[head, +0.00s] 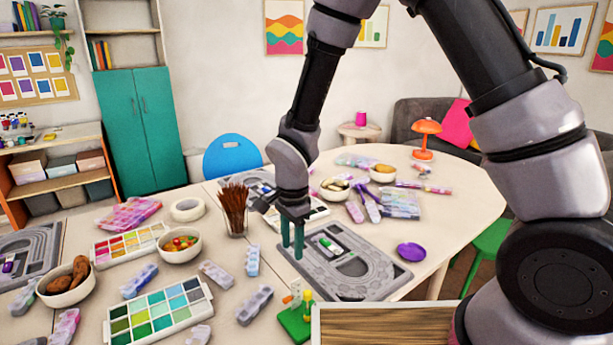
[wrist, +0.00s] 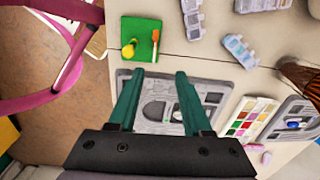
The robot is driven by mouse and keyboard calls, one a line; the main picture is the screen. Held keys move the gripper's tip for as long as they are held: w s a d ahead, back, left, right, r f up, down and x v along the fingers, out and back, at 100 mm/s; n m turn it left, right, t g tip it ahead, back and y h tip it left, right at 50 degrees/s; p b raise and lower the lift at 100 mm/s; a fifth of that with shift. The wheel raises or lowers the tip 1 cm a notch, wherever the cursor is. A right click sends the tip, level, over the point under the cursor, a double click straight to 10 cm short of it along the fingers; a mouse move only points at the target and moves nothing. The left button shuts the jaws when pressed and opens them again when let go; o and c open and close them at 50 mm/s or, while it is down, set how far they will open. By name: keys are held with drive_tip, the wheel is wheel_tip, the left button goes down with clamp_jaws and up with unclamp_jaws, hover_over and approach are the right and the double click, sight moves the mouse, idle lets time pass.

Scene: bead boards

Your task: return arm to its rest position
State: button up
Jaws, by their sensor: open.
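My gripper (head: 292,240) hangs from my arm above the left part of a grey bead board (head: 365,262), with its two green fingers apart and nothing between them. In the wrist view my gripper (wrist: 158,95) is open over the same bead board (wrist: 213,92), whose grooves show between the fingers. A green and white piece (head: 331,247) lies on the board in the head view. My fingers hide part of the board's left side.
A green block with pegs (head: 297,320) stands near the board's front edge. A cup of brown sticks (head: 235,215) is left of my gripper. A purple dish (head: 411,252) lies to the right. Bowls (head: 180,246), paint trays and bead boxes crowd the table.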

drive_tip(key=w+d+r+n+t+y, duration=0.1)
drive_tip(key=w+d+r, duration=0.2)
drive_tip(key=d+r, duration=0.6)
drive_tip(key=w+d+r+n+t+y, duration=0.1)
drive_tip(key=w+d+r+t, duration=0.15)
drive_tip(key=d+r, duration=0.65)
drive_tip(key=s+d+r+n+t, duration=0.1)
drive_tip(key=s+d+r+n, duration=0.1)
drive_tip(key=s+d+r, duration=0.3)
drive_tip(key=s+d+r+n+t, duration=0.2)
drive_tip(key=s+d+r, duration=0.3)
drive_tip(key=r, duration=0.7)
drive_tip(key=shift+s+d+r, duration=0.15)
drive_tip(key=shift+s+d, duration=0.25)
drive_tip(key=shift+d, duration=0.2)
